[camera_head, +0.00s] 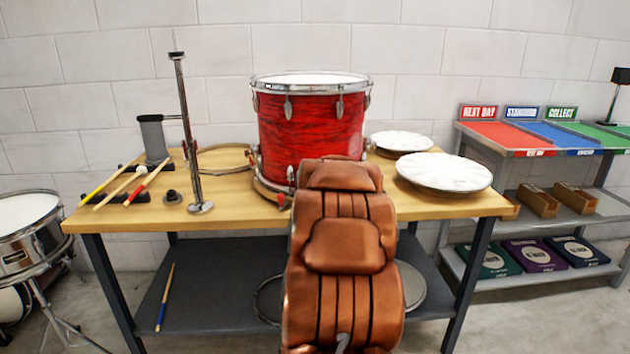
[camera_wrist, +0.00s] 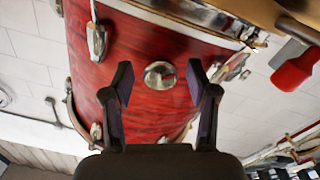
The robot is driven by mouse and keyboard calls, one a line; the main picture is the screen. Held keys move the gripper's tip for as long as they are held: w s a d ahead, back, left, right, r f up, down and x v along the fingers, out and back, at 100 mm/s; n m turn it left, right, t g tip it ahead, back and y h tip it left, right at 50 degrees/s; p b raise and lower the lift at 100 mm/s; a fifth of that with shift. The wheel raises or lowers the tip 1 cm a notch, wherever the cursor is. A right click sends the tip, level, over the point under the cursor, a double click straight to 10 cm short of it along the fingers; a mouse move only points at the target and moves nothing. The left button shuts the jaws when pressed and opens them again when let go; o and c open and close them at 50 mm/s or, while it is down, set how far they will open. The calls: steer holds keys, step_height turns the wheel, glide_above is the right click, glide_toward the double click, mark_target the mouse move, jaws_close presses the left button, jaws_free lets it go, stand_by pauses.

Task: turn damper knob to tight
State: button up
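The red drum (camera_head: 310,125) with chrome rims stands on the wooden bench, and its red shell (camera_wrist: 140,35) fills much of the wrist view. A round silver damper knob (camera_wrist: 159,75) sits on the shell in the wrist view. My gripper (camera_wrist: 158,78) is open, with one dark fingertip on each side of the knob. A gap shows between the knob and each finger. I cannot tell how far the fingertips are from the shell. In the head view my copper-coloured arm hides the knob, my gripper and the lower front of the drum.
The bench (camera_head: 440,205) holds a metal stand (camera_head: 186,130), drumsticks (camera_head: 120,185) and white drumheads (camera_head: 445,172). A snare drum (camera_head: 30,235) stands at the left. A display shelf (camera_head: 590,205) is at the right. In the wrist view, a red-tipped object (camera_wrist: 294,70) is at the right.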

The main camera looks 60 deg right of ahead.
steer(key=shift+s+a, duration=0.1)
steer(key=v, duration=0.7)
stand_by(0.5)
steer(key=shift+a, duration=0.1)
